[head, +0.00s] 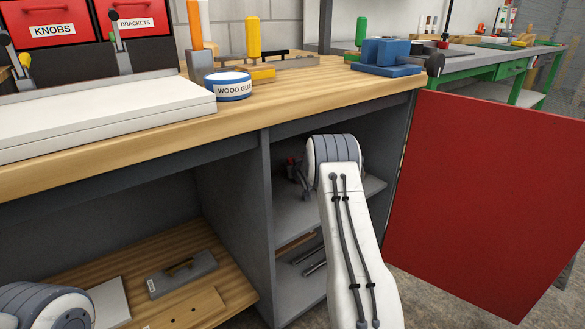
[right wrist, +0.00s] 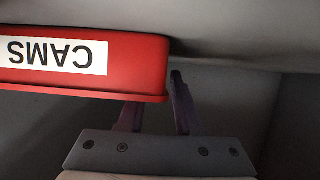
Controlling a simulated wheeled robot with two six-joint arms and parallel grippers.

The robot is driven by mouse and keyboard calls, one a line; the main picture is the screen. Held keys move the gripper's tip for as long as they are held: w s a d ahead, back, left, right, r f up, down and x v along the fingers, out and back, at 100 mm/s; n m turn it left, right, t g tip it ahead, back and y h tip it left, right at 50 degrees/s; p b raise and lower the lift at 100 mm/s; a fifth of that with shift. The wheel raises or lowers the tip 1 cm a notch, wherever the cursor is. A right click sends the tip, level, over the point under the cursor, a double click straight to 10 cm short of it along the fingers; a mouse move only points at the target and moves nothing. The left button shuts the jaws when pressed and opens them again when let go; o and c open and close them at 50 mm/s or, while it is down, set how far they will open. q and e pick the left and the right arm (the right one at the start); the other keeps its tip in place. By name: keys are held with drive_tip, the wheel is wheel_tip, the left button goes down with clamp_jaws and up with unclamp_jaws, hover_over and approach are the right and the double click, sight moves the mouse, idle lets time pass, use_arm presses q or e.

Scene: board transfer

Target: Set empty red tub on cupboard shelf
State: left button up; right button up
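The red tub (right wrist: 130,75), with a white CAMS label upside down in the right wrist view, is inside the cupboard by the grey shelf surface (right wrist: 230,25). My right gripper (right wrist: 156,88) is at the tub's end. One finger passes behind the rim and the other stands just outside the end wall, with a gap between them. The tub's inside is hidden. In the head view my right arm reaches into the cupboard over the grey shelf (head: 297,212) and hides most of what is there. My left gripper is out of view.
A red cupboard door (head: 490,200) stands open at the right. A grey upright panel (head: 232,205) bounds the cupboard on the left. The wooden worktop (head: 300,90) above carries a wood glue tub (head: 228,88) and clamps. Boards lie on the lower left shelf.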

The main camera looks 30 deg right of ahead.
drive_tip(key=shift+s+r, duration=0.15)
drive_tip(key=shift+r, duration=0.2)
drive_tip(key=p+v, duration=0.3)
drive_tip(key=v, duration=0.8)
drive_tip(key=shift+s+a+r+p, duration=0.1)
drive_tip(key=shift+s+a+p, duration=0.1)
drive_tip(key=shift+s+p, duration=0.1)
